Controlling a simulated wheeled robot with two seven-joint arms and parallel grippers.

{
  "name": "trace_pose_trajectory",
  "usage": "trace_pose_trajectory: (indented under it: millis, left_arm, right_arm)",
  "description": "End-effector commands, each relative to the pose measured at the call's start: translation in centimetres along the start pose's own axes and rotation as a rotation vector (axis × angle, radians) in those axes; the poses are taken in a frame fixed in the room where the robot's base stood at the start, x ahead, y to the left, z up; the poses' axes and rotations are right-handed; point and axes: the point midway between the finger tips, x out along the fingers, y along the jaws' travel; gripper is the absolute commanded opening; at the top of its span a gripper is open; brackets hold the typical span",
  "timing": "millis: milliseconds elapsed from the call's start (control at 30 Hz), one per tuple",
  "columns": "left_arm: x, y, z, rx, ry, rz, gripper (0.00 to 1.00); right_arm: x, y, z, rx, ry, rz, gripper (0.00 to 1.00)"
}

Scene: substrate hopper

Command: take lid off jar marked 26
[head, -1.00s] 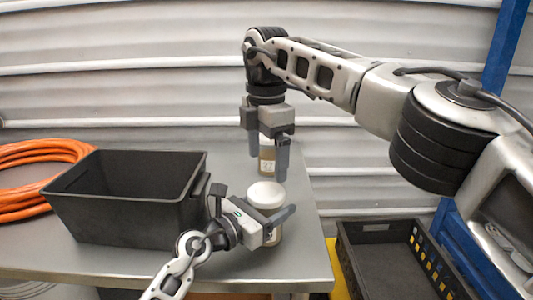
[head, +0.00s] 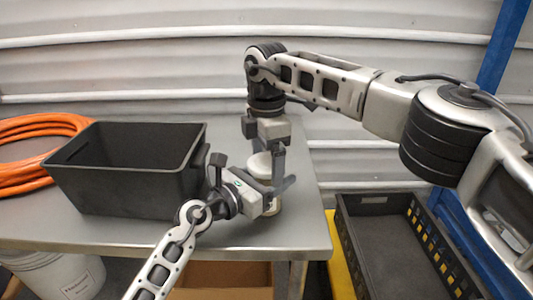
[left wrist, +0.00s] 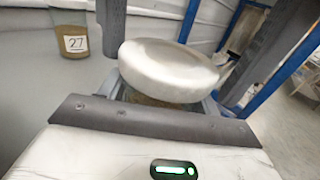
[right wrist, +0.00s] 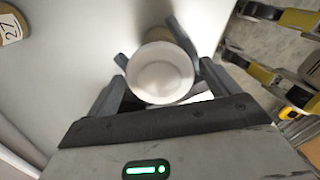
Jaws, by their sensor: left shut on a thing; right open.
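A jar with a round white lid (head: 260,164) stands near the front right of the table. My left gripper (head: 252,180) is shut around the jar body (head: 276,208), below the lid. No number shows on this jar. In the left wrist view the lid (left wrist: 168,72) sits on the jar, between the fingers. My right gripper (head: 265,158) points down over the lid, open. In the right wrist view the lid (right wrist: 160,75) lies between its spread fingers. Another jar, marked 27 (left wrist: 75,42), stands farther back; it also shows in the right wrist view (right wrist: 10,27).
A black open bin (head: 130,185) stands on the table (head: 100,245) left of my left gripper. An orange hose coil (head: 30,140) lies behind it. A dark crate (head: 395,255) is low at the right, beyond the table edge. A blue post (head: 500,60) rises there.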

Motion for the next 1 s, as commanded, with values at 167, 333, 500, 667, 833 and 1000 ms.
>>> trace_pose_trajectory:
  millis: [167,333,500,667,833,1000]
  left_arm:
    - [0.00,-0.01,-0.05,0.000,0.001,0.000,0.00]
    - [0.00,-0.01,-0.05,0.000,0.001,0.000,0.00]
    - [0.00,-0.01,-0.05,0.000,0.001,0.000,0.00]
    - [0.00,0.00,-0.05,0.000,0.001,0.000,0.00]
    - [0.00,0.00,-0.05,0.000,0.001,0.000,0.00]
    - [0.00,0.00,-0.05,0.000,0.001,0.000,0.00]
  right_arm:
    - [-0.01,0.00,0.01,0.000,0.000,0.000,0.57]
    - [-0.02,0.00,0.01,0.000,0.000,0.000,0.41]
    - [-0.03,0.00,0.00,-0.098,0.000,-0.001,0.41]
    - [-0.06,0.01,0.00,-0.433,0.000,-0.001,0.41]
    - [-0.09,0.01,-0.01,-0.758,0.000,-0.001,0.41]
    - [-0.10,0.01,-0.02,-0.889,0.001,-0.001,0.41]
